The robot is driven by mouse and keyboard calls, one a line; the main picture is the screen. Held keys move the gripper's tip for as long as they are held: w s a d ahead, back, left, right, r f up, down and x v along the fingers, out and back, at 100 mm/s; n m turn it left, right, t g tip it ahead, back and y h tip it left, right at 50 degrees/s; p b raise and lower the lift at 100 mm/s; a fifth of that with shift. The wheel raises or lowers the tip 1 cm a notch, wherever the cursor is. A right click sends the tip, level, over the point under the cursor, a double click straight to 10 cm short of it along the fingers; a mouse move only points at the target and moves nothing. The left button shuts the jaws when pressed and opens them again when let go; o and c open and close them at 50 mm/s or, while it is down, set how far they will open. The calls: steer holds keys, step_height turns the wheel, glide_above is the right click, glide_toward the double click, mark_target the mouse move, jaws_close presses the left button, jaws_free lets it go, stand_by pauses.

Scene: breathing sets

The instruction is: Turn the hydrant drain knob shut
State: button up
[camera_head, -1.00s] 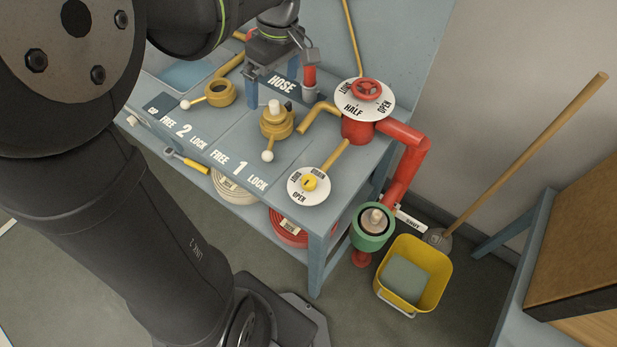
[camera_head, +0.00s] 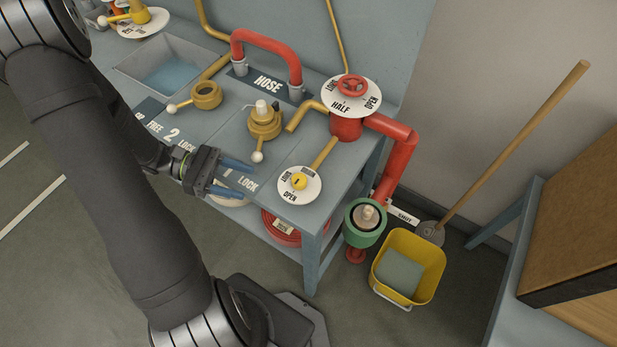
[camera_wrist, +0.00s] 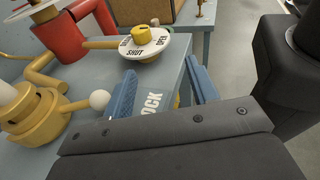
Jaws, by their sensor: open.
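The drain knob is a small yellow knob (camera_head: 299,181) at the centre of a round white dial (camera_head: 306,194) lettered SHUT, DRAIN and OPEN, near the table's front right corner. A yellow pipe links it to the red hydrant (camera_head: 346,127). The knob also shows in the wrist view (camera_wrist: 142,33), upper middle, on its dial (camera_wrist: 158,50). Which mark the knob points to is too small to tell. My gripper (camera_head: 240,178) is open and empty at the table's front edge, left of the dial and apart from it. Its blue fingers also show in the wrist view (camera_wrist: 162,88).
A yellow valve (camera_head: 264,122) with a white-tipped lever stands left of the dial. A red handwheel (camera_head: 351,86) tops the hydrant. A red arched pipe (camera_head: 266,42) stands behind. A yellow bucket (camera_head: 431,248) and a green fitting (camera_head: 364,224) are at right on the floor side.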

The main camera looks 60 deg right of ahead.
mark_target(307, 182)
steer(key=s+d+h, duration=0.1)
steer(key=s+d, duration=0.2)
steer(key=s, duration=0.1)
steer(key=s+d+n+h, duration=0.1)
steer(key=s+d, duration=0.2)
steer(key=s, duration=0.2)
steer(key=s+d+n+h, duration=0.1)
steer(key=s+d+h, duration=0.1)
steer(key=s+d, duration=0.1)
steer(key=shift+s+f, duration=0.25)
steer(key=shift+s, duration=0.45)
steer(key=c, duration=1)
steer(key=shift+s+a+m+g+y, duration=0.15)
steer(key=shift+m+g+y, duration=0.35)
steer(key=shift+m+y, duration=0.4)
steer(key=shift+w+a+m+g+y, duration=0.1)
steer(key=shift+m+g+y, duration=0.45)
steer(key=shift+y, duration=0.55)
steer(key=o, duration=1)
